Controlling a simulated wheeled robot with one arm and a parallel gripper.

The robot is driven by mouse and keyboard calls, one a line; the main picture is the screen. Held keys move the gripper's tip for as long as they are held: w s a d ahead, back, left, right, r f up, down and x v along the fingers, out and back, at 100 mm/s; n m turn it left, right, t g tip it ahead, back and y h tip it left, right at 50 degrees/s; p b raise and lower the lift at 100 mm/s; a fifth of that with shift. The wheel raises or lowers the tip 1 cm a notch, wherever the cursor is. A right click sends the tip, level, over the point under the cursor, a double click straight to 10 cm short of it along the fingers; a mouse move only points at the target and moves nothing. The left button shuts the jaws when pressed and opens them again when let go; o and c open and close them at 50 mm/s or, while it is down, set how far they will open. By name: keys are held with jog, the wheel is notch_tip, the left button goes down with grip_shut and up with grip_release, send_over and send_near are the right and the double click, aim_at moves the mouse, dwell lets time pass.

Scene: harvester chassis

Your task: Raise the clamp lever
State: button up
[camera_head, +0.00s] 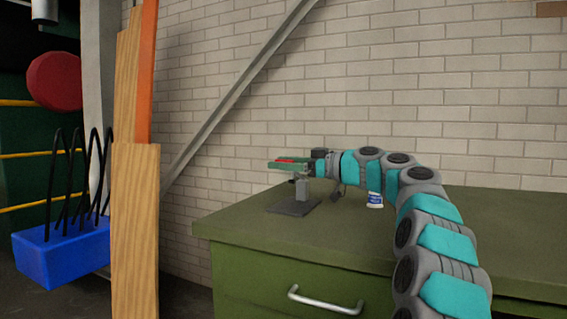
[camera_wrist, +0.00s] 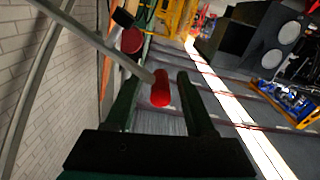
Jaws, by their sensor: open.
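The clamp stands on the green cabinet top, with a dark flat base (camera_head: 293,207) and a grey upright block (camera_head: 302,188). Its lever has a red handle (camera_head: 286,160), roughly level above the base. In the wrist view the red handle (camera_wrist: 161,92) lies between the two dark green fingers, with gaps at its sides. My gripper (camera_head: 280,164) is open around the handle at the clamp's upper part; it also shows in the wrist view (camera_wrist: 157,79). The lever's pivot is partly hidden by my gripper.
The green cabinet (camera_head: 250,225) has a drawer handle (camera_head: 325,302) on its front. A small white and blue container (camera_head: 375,201) stands beneath my arm. A brick wall (camera_head: 240,110) is behind. Wooden boards (camera_head: 135,220) and a blue box (camera_head: 62,252) are at left.

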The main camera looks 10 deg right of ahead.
grip_shut()
dwell(0.3)
dwell(1.1)
